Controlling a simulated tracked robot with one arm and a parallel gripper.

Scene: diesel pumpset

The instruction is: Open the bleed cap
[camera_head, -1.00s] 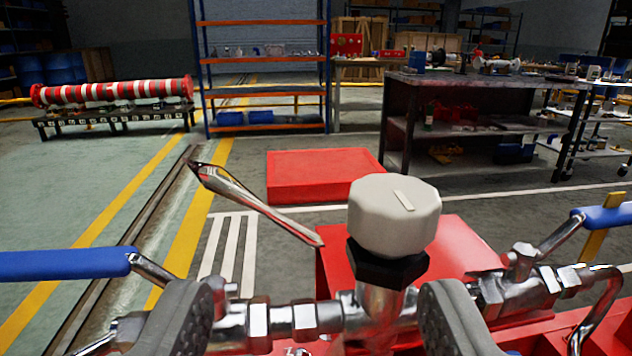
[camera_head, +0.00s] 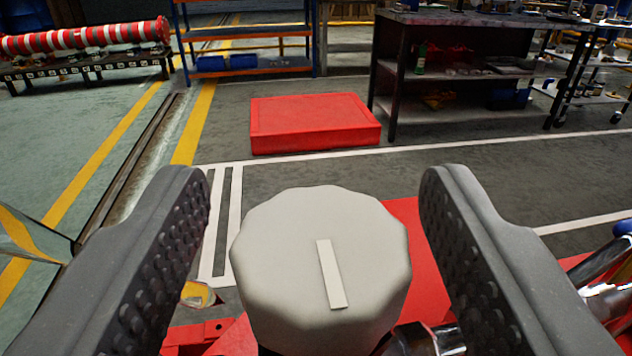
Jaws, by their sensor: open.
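The bleed cap (camera_head: 318,262) is a light grey, many-sided knob with a pale raised bar on its top. My gripper (camera_head: 322,195) is open, with one dark, studded finger on each side of the cap. I see no contact.
Chrome pipework (camera_head: 425,338) and part of a blue handle (camera_head: 622,228) lie at the lower right. A bright metal piece (camera_head: 28,240) is at the left edge. Beyond are a red box (camera_head: 315,122) on the floor, a dark workbench (camera_head: 470,30) and a blue-orange shelf (camera_head: 248,66).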

